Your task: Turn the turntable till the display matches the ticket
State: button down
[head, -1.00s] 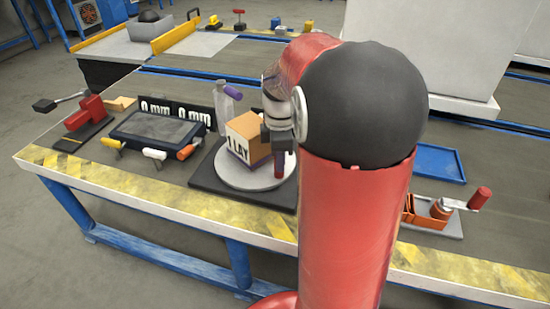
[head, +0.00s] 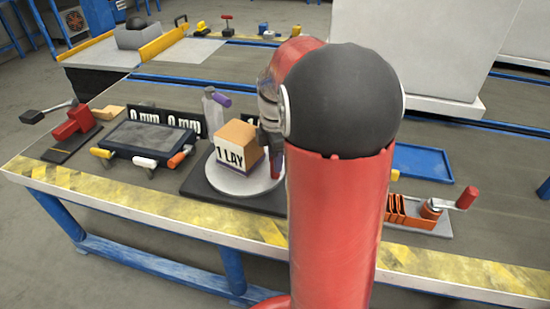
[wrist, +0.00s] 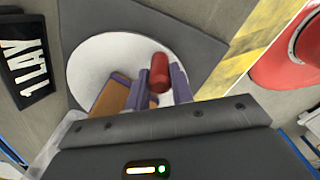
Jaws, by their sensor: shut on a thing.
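The turntable is a white round disc (head: 232,183) on a dark base plate (head: 195,183). An orange-tan box (head: 236,137) with a white label reading "1 LAY" (head: 230,157) stands on it. My gripper (wrist: 161,84) has its purple fingers on either side of a red upright handle (wrist: 160,72) at the disc's edge and is shut on it. In the head view my gripper (head: 270,150) is partly hidden by my arm. Black signs reading "0 mm" (head: 143,118) stand behind; a black "1 LAY" sign (wrist: 24,70) shows in the wrist view.
A dark tablet-like panel (head: 148,137) with several coloured levers lies left of the turntable. A red clamp-like device (head: 72,122) is farther left. An orange crank device (head: 420,210) and blue tray (head: 422,160) are right.

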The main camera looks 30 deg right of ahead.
jog(key=c, duration=1.2)
grip_release()
notch_tip(320, 180, up, 8)
jog(key=shift+f+p, duration=0.1)
jog(key=shift+p, duration=0.2)
jog(key=shift+s+a+r, duration=0.15)
jog(key=shift+a+r, duration=0.05)
jog(key=shift+a, duration=0.1)
jog(key=s+a+m+t, duration=0.5)
jog(key=s+a+m, duration=0.8)
jog(key=s+m, duration=0.3)
jog(key=shift+s+a+t, duration=0.3)
jog(key=shift+s+a, duration=0.1)
jog(key=shift+s, duration=0.15)
